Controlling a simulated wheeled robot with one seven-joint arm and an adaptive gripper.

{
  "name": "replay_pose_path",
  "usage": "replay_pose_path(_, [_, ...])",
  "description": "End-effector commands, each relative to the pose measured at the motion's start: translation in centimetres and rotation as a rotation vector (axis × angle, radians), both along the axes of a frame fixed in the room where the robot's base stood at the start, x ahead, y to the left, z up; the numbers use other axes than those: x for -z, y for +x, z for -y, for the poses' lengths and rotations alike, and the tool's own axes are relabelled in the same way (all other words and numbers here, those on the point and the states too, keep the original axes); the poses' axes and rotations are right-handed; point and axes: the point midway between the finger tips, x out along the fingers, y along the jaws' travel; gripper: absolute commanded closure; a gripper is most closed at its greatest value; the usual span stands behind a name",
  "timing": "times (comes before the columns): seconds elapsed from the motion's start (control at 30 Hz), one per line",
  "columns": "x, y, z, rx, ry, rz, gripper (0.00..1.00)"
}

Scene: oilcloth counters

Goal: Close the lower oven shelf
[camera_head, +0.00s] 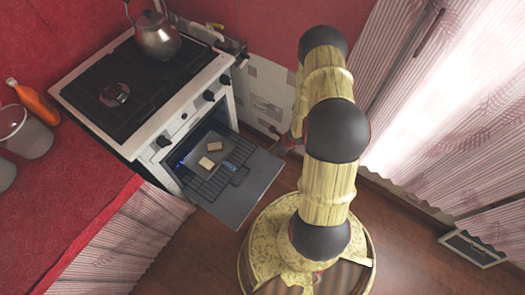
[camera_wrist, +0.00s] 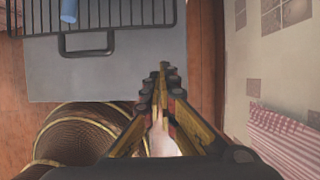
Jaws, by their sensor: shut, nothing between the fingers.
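The white stove's oven (camera_head: 160,160) is open at the front. Its grey door (camera_head: 255,190) is folded down flat. A black wire shelf (camera_head: 205,186) sticks out of the oven over the door, with a dark handle at its front; the shelf also shows at the top of the wrist view (camera_wrist: 120,14). Two beige pieces (camera_head: 206,162) and a blue item (camera_head: 229,167) lie on it. My gripper (camera_wrist: 162,72) is shut and empty, over the right edge of the grey door panel (camera_wrist: 70,72), to the right of the shelf's handle. In the head view my arm partly hides it.
A metal kettle (camera_head: 157,36) stands on the stove top. A red counter (camera_head: 60,190) with an orange bottle (camera_head: 33,101) and pots is at the left. A tiled wall panel (camera_head: 262,97) is close on the right of the oven. The wooden floor (camera_head: 195,255) in front is clear.

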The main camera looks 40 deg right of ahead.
Motion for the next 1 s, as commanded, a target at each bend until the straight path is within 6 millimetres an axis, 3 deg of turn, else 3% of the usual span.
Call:
replay_pose_path(0.27, [2.5, 0.2, 0.0, 0.015, -0.007, -0.022, 1.0])
replay_pose_path(0.67, [9.8, 2.9, -1.1, 0.012, -0.008, -0.022, 1.0])
replay_pose_path(0.8, [9.7, 5.0, -1.7, 0.009, -0.01, -0.018, 1.0])
replay_pose_path(1.0, [9.5, 6.6, -2.2, 0.011, -0.009, -0.019, 1.0])
